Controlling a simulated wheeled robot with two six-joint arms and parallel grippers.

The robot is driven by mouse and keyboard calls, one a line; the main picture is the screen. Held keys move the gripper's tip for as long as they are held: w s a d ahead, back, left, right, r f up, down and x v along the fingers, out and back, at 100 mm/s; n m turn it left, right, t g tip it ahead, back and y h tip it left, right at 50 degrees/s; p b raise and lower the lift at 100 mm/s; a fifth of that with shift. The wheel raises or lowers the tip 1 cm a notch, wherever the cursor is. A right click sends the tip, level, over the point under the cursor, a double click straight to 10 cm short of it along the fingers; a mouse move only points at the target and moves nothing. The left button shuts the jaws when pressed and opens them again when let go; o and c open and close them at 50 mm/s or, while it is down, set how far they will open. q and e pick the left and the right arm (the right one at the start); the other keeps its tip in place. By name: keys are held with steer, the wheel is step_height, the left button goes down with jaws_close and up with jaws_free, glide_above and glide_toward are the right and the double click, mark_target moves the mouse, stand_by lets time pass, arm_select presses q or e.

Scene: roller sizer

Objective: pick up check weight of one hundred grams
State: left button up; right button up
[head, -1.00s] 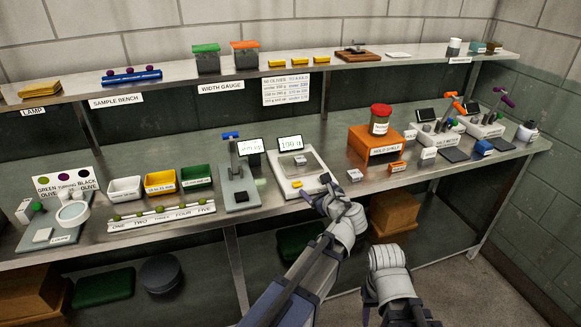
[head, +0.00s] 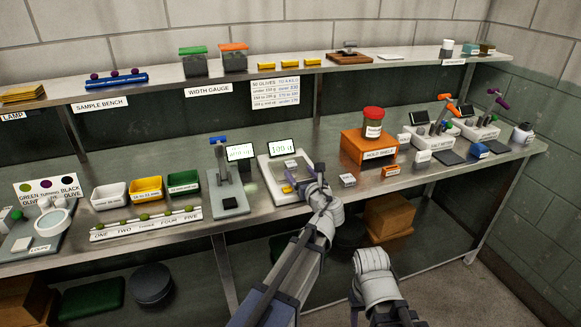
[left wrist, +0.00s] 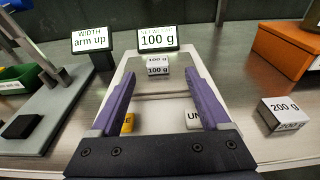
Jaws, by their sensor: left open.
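The 100 g check weight (left wrist: 158,70) is a small white block with a dark top edge, standing on the scale's pan in the left wrist view. The scale (head: 268,178) is white, and its display (head: 283,146) reads 100 g. My left gripper (head: 314,188) is at the scale's right front side in the head view. In the left wrist view its purple fingers (left wrist: 158,85) are open and empty, pointing toward the weight, which lies beyond and between their tips. My right arm shows at lower right, but its gripper does not show.
A 200 g block (left wrist: 284,112) stands right of the scale. A yellow button (left wrist: 128,122) and a white one (left wrist: 194,118) are on the scale's front. The width gauge (head: 228,192) stands left, the orange hold shelf (head: 368,150) right. An upper shelf runs behind.

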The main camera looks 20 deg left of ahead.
mark_target(293, 166)
arm_select(q)
steer(key=shift+b+x, duration=0.35)
steer(key=shift+x, duration=2.4)
steer(key=shift+s+a, duration=0.15)
steer(key=shift+a, duration=0.05)
steer(key=shift+c, duration=0.2)
jaws_close()
